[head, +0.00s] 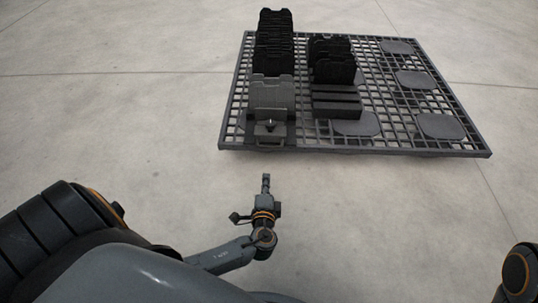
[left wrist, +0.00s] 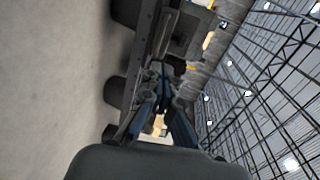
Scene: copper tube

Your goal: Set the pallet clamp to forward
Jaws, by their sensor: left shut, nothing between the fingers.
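The pallet clamp (head: 269,129) is a small grey fitting at the front left edge of the dark grid pallet (head: 395,149), in front of the upright plates. Its setting is too small to read. My left gripper (head: 266,178) is shut and empty, on the near side of the clamp, apart from it in the head view. In the left wrist view my left gripper's fingers (left wrist: 163,100) point toward the pallet's side, which runs up the picture. Which part there is the clamp I cannot tell. My right gripper is not in view.
A row of black upright plates (head: 274,45) stands behind the clamp. Several round grey pads (head: 440,126) show at the pallet's right. The concrete floor (head: 120,120) at left is clear.

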